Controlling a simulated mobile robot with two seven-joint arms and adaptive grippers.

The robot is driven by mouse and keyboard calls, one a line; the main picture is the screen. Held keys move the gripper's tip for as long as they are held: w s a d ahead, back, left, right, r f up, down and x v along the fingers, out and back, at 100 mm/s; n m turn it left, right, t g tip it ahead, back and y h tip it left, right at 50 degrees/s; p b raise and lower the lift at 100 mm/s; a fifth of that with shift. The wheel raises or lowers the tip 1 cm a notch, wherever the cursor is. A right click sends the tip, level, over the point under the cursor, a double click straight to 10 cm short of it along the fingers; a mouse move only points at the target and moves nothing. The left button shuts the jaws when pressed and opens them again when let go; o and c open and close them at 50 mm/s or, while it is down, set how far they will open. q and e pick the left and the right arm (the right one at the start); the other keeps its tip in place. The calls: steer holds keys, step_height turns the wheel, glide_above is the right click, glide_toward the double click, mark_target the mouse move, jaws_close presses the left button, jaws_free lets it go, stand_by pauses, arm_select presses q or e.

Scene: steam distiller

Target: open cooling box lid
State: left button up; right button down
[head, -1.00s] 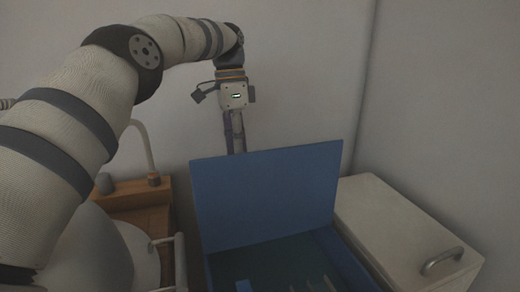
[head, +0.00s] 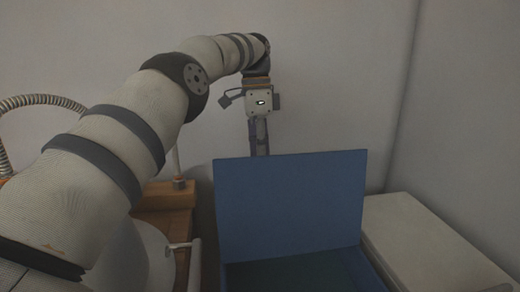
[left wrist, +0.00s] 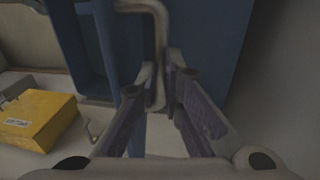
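The blue lid (head: 290,205) of the cooling box stands nearly upright. Below it, part of the dark inside (head: 300,270) of the box shows at the bottom of the head view. My left gripper (head: 260,150) points down behind the lid's top edge, which hides its tips. In the left wrist view, a bent metal handle (left wrist: 152,12) beside the blue panel (left wrist: 210,35) runs between the fingertips of my left gripper (left wrist: 162,78). The fingers look closed on it from both sides. My right gripper is not in view.
A white box (head: 430,240) stands right of the cooling box. A wooden block (head: 165,196) and a ribbed hose (head: 45,101) are at the left. A yellow box (left wrist: 38,120) shows in the left wrist view. Walls are close behind and to the right.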

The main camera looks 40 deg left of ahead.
arm_select(q)
steer(key=o, duration=0.3)
steer(key=f, duration=0.3)
steer(key=shift+s+f+g, duration=0.2)
steer(key=shift+f+g, duration=0.1)
steer(key=shift+f, duration=0.05)
steer(key=shift+o, duration=0.2)
steer(key=shift+w+a, duration=0.2)
steer(key=shift+w, duration=0.1)
steer(key=shift+r, duration=0.1)
steer(key=shift+r, duration=0.35)
